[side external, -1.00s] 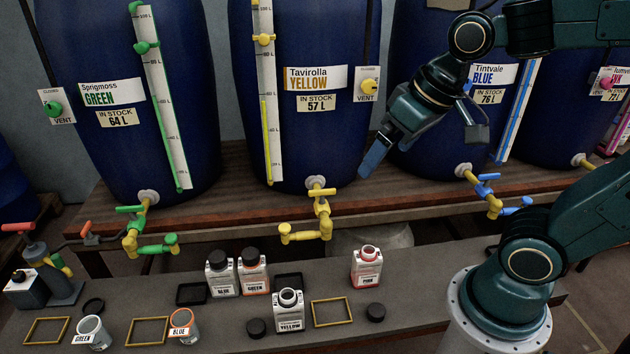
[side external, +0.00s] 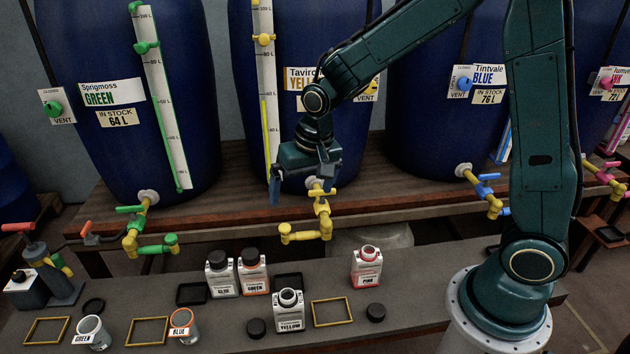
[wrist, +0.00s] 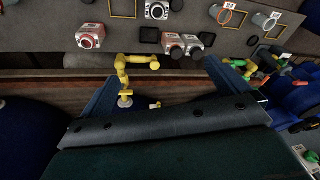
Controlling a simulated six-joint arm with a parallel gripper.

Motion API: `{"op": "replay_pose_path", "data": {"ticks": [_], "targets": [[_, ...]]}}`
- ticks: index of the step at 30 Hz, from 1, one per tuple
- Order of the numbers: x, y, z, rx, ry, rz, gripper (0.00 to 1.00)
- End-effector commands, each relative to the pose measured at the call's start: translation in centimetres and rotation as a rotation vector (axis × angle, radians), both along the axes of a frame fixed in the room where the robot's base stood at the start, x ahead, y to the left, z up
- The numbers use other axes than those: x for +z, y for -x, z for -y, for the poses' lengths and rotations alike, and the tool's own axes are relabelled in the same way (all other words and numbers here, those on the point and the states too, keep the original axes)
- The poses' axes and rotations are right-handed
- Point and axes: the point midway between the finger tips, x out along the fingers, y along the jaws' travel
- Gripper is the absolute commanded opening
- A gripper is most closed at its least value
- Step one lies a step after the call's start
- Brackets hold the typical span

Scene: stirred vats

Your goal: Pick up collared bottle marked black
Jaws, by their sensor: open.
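No label reading black is legible. Two bottles on the grey bench have orange-red collars: a capped one labelled GREEN (side external: 253,274) and an uncapped one labelled PINK (side external: 366,268). The wrist view shows the PINK bottle (wrist: 91,36) beyond the fingers.
Yellow tap (side external: 318,220) and green tap (side external: 148,240) jut over the bench. Empty frames (side external: 332,312) and loose black caps (side external: 376,312) lie about. Bare bench lies right of the PINK bottle.

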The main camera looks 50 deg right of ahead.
Motion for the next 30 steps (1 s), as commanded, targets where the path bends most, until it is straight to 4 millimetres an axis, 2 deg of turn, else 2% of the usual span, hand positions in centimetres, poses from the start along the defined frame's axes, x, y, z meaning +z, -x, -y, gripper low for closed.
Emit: {"op": "replay_pose_path", "data": {"ticks": [1, 6, 15, 24, 30], "targets": [[-1.4, -0.6, -0.2, -0.015, -0.002, -0.017, 1.00], [-5.4, -2.4, -0.6, -0.070, -0.012, -0.053, 1.00], [-13.2, -4.4, -1.4, -0.171, -0.022, -0.116, 1.00], [-21.8, -4.7, -2.1, -0.269, -0.025, -0.177, 1.00], [-26.2, -4.2, -2.3, -0.320, -0.023, -0.205, 1.00]]}}
